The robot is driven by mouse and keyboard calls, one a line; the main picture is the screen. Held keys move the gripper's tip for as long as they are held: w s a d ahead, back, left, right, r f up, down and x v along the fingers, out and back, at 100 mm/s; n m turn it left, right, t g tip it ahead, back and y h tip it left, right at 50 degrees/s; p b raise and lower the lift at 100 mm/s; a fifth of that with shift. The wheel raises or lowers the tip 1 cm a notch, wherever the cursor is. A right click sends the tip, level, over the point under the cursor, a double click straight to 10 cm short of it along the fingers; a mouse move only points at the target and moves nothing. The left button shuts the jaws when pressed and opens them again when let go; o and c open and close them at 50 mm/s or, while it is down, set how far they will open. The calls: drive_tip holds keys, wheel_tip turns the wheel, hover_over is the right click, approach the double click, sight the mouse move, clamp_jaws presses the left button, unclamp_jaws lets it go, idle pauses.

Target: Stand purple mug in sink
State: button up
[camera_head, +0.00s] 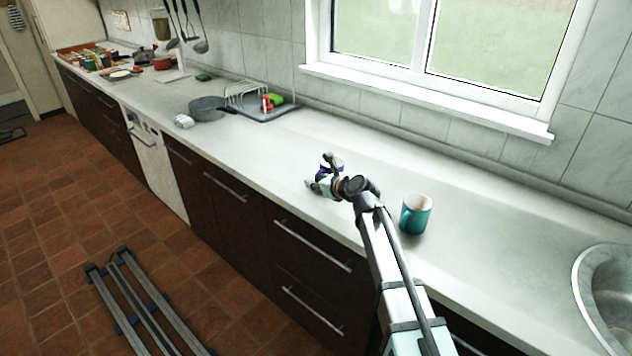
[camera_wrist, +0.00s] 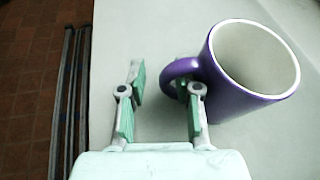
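The purple mug (camera_wrist: 236,98) stands upright on the counter, white and empty inside. Its handle points left toward my gripper (camera_wrist: 160,86) in the wrist view. My fingers are apart; the right fingertip shows inside the handle loop and the left one is clear of it, so the handle's outer side lies between them. Contact cannot be told. In the head view the mug (camera_head: 322,174) is mostly hidden behind my gripper (camera_head: 323,176). The round metal sink (camera_head: 583,283) is at the far right of the counter, only partly in view.
A teal mug (camera_head: 416,214) stands on the counter between my gripper and the sink, close to my arm. A grey pan (camera_head: 207,108) and a dish rack (camera_head: 247,95) on a tray are to the left. The counter (camera_head: 490,235) right of the teal mug is clear. The window sill (camera_head: 430,100) runs behind.

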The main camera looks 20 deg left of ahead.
drive_tip(key=shift+f, duration=0.15)
drive_tip(key=shift+f+b, duration=0.1)
drive_tip(key=shift+b, duration=0.45)
drive_tip(key=v, duration=1.7)
drive_tip(key=shift+r+b, duration=0.35)
drive_tip(key=shift+b, duration=0.1)
drive_tip(key=shift+d, duration=0.1)
